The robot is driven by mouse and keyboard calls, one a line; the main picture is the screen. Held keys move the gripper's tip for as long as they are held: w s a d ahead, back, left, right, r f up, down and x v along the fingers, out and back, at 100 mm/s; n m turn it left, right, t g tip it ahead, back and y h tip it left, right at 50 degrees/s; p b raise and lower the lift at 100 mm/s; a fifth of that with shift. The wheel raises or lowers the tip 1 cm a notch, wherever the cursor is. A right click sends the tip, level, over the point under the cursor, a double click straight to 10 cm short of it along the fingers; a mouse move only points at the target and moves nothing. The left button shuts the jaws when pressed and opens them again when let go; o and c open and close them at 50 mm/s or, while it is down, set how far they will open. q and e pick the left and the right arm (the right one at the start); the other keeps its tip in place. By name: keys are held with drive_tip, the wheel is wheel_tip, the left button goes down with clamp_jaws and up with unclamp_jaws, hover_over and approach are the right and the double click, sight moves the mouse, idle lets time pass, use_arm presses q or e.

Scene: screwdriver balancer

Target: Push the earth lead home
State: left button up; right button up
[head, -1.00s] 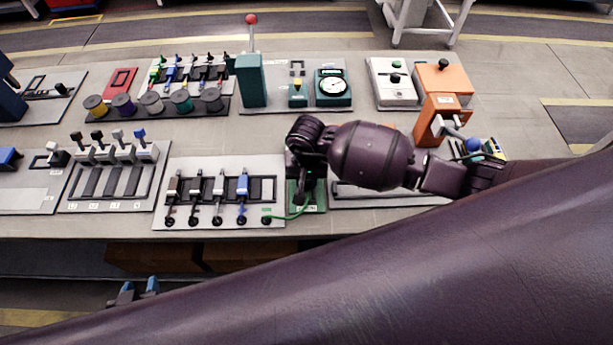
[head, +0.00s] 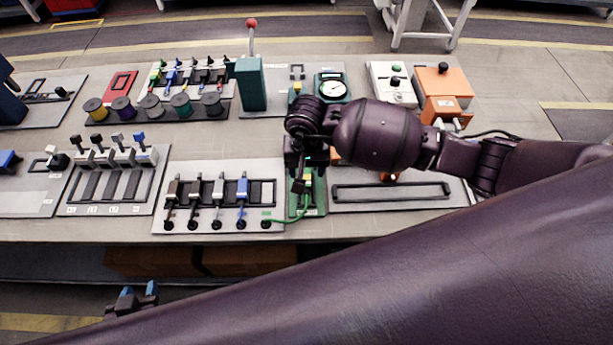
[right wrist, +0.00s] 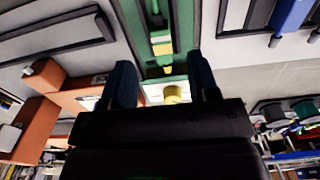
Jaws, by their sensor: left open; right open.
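The green earth lead (head: 291,219) curves from a black-ringed socket (head: 266,224) on the grey board up onto the narrow green panel (head: 313,209). My right gripper (head: 300,184) is over that panel, its hand hiding the upper part. In the right wrist view, its two blue fingers (right wrist: 162,84) are open and apart, with the green panel (right wrist: 187,25) beyond. A yellow piece (right wrist: 160,47) and a round yellow part (right wrist: 172,94) show between the fingers; I cannot tell whether either touches them. My left gripper (head: 136,296) is open and empty, low in front of the bench.
A slotted grey plate (head: 440,199) lies to the right. An orange machine (head: 449,82) and a teal gauge (head: 333,87) stand behind.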

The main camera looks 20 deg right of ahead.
use_arm(q)
drive_tip(key=shift+w, duration=0.15)
use_arm(e)
wheel_tip(320, 180, up, 4)
drive_tip(key=shift+r, duration=0.25)
use_arm(q)
drive_tip(key=shift+d, duration=0.1)
use_arm(e)
drive_tip(key=shift+d, duration=0.1)
idle(0.9)
